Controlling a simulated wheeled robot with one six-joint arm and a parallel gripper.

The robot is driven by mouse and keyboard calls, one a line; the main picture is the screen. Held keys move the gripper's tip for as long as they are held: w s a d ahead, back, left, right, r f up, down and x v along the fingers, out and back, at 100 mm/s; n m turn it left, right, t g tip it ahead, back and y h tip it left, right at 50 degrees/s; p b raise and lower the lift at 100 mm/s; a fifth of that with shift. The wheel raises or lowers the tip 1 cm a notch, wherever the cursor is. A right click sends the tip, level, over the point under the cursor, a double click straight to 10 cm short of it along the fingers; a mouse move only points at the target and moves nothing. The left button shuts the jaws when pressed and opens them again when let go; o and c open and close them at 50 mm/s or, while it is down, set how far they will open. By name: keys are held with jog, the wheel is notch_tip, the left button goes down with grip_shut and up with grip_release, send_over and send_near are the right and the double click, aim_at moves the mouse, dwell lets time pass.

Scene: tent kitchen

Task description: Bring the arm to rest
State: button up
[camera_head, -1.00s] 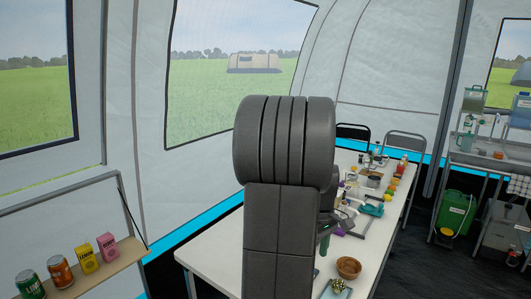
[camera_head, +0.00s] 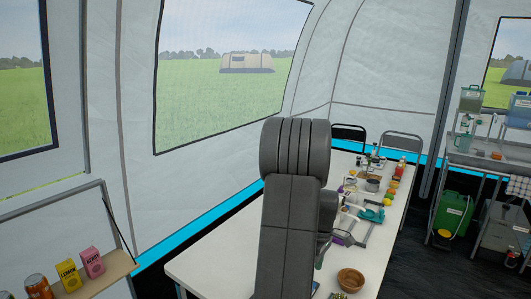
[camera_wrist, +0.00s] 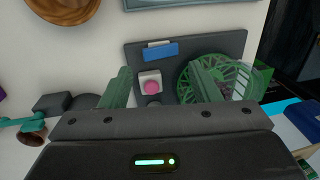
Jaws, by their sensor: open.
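My arm (camera_head: 290,220) rises in front of the head camera, folded, and covers part of the white table. My gripper (camera_wrist: 163,82) shows in the wrist view with its two green fingers wide apart and nothing between them. In that view the fingers are over a dark board (camera_wrist: 215,47) that bears a blue label, a pink button (camera_wrist: 151,86) and a round green mesh part (camera_wrist: 222,78). I cannot tell the height above the board. In the head view the gripper is mostly hidden behind the arm.
The white table (camera_head: 225,255) holds a brown bowl (camera_head: 350,279) near its front and several small items farther back. A wooden shelf (camera_head: 112,270) with cans and boxes is at left. A rack (camera_head: 480,150) and a green container (camera_head: 453,212) stand at right.

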jog(key=f, duration=0.3)
jog(key=s+f, duration=0.1)
jog(key=f, duration=0.1)
jog(key=shift+a+f, duration=0.2)
jog(key=shift+a, duration=0.05)
jog(key=shift+w+f+b, duration=0.1)
jog(key=shift+f+b, duration=0.25)
jog(key=shift+b, duration=0.4)
jog(key=shift+s+a+r+t+h+b, duration=0.1)
jog(key=shift+t+h+b, duration=0.2)
jog(key=shift+t+b, duration=0.25)
jog(key=shift+s+a+r+t+h+b, duration=0.1)
jog(key=shift+t+h+b, duration=0.25)
jog(key=shift+b, duration=0.25)
jog(key=shift+r, duration=0.2)
